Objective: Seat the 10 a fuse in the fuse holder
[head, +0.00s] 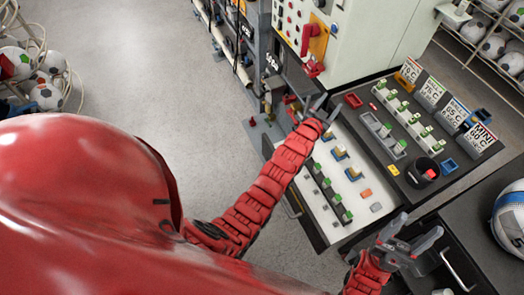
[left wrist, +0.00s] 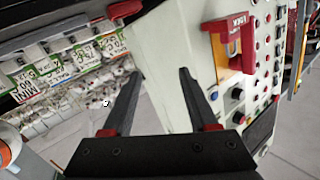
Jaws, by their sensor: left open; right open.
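Small green-capped pieces that look like fuses stand in a row on a black panel (head: 438,150) in the head view. More green-capped pieces (head: 333,195) and yellow-based pieces (head: 340,152) stand on a white board (head: 325,215). I cannot read any rating, so I cannot tell the 10 A fuse or its fuse holder. My left gripper (head: 313,107) is open and empty above the far left corner of the white board. Its two spread fingers (left wrist: 158,100) show in the left wrist view with nothing between them. My right gripper (head: 412,233) is open and empty near the white board's front right.
A pale cabinet (head: 375,35) with a red handle (head: 307,40) on an orange plate stands behind; it fills the middle of the left wrist view (left wrist: 165,60). Label cards (head: 455,113), a black cup (head: 423,172) and small trays line the black panel. A ball (head: 510,220) sits at right.

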